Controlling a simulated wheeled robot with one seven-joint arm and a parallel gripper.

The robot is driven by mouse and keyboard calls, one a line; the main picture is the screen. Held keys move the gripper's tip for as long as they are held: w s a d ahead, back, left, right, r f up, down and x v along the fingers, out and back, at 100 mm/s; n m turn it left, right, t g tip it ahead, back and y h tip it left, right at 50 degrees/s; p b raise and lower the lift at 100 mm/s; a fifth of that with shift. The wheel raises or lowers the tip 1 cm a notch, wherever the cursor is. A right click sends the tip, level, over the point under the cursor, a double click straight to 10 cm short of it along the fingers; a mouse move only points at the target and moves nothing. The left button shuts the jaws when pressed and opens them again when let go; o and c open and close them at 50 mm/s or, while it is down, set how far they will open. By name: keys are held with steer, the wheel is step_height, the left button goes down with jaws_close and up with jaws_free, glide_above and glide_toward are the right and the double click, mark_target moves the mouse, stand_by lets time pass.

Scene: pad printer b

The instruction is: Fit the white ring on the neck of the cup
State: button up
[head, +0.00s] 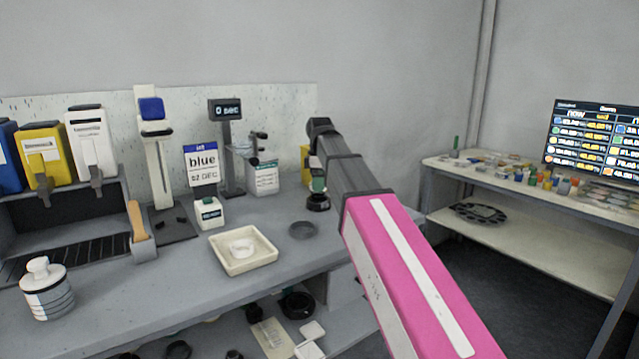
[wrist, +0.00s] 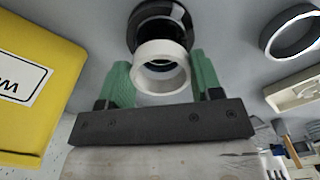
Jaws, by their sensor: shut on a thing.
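My gripper (wrist: 160,74) is shut on the white ring (wrist: 155,51), which sits between its two green fingers in the wrist view. A glossy black cup (wrist: 158,14) shows just beyond the ring, and the ring overlaps it in the picture. Dark shows through the ring's opening. I cannot tell whether the ring touches the cup or is around its neck. In the head view my gripper (head: 318,184) is right above the black cup (head: 318,203) on the bench; the ring is hidden there.
A cream tray (head: 268,262) holding a white round piece and a grey ring (head: 303,230) lie left of the cup. A yellow box (head: 305,160) stands close behind my gripper; it also shows large in the wrist view (wrist: 35,85). A white jar (head: 47,290) stands far left.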

steer(key=shift+f, duration=1.35)
stand_by(1.6)
steer(key=o, duration=0.7)
steer(key=shift+r, duration=0.1)
steer(key=shift+r, duration=0.9)
steer(key=o, duration=0.5)
step_height(320, 180, up, 11)
